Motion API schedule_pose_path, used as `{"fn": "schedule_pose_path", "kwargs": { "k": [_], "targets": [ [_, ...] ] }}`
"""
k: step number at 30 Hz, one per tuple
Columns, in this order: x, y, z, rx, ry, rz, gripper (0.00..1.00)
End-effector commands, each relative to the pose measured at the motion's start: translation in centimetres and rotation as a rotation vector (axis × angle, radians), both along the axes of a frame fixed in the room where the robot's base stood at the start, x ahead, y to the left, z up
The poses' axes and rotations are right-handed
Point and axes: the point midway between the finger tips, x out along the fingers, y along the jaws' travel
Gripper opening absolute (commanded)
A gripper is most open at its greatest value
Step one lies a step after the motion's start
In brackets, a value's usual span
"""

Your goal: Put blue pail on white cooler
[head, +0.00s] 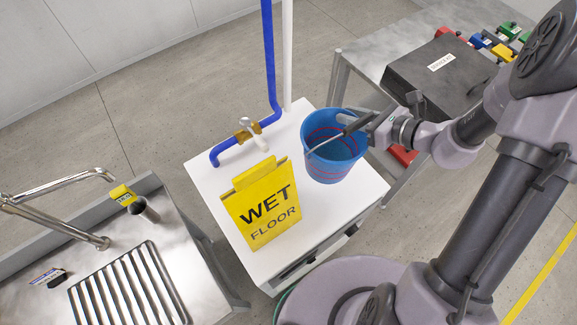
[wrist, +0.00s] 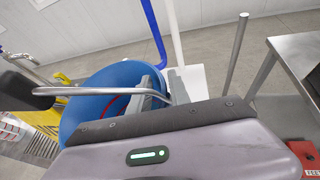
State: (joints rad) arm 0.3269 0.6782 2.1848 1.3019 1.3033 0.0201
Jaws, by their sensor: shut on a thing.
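The blue pail (head: 333,158) is upright at the right rear part of the white flat-topped unit, which I take as the white cooler (head: 335,210). I cannot tell whether the pail's base touches the top or hangs just above it. My gripper (head: 352,123) comes from the right and is shut on the pail's wire handle at the rim. In the wrist view the pail (wrist: 100,85) fills the left middle, with its grey handle running to the gripper; the fingertips are partly hidden. The pail's inside looks empty, with red rings.
A yellow wet-floor sign (head: 262,205) stands on the white top left of the pail. A tap (head: 250,130) and blue pipe (head: 270,60) rise behind. A steel sink bench (head: 190,240) is at left. A grey table (head: 375,50) with a dark case (head: 440,75) is at right.

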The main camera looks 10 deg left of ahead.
Motion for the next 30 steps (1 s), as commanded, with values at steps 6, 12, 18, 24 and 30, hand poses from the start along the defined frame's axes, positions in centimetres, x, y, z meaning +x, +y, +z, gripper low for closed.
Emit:
{"fn": "schedule_pose_path", "kwargs": {
  "k": [6,12,18,24,30],
  "targets": [
    [0.0,0.0,-3.1,0.002,0.005,0.000,0.00],
    [0.0,0.0,-6.4,0.001,0.002,0.000,0.00],
    [0.0,0.0,-9.6,0.004,0.004,-0.001,0.00],
    [0.0,0.0,-10.0,0.001,-0.001,0.000,0.00],
    [0.0,0.0,-10.4,0.000,0.000,0.000,0.25]
  ]
}}
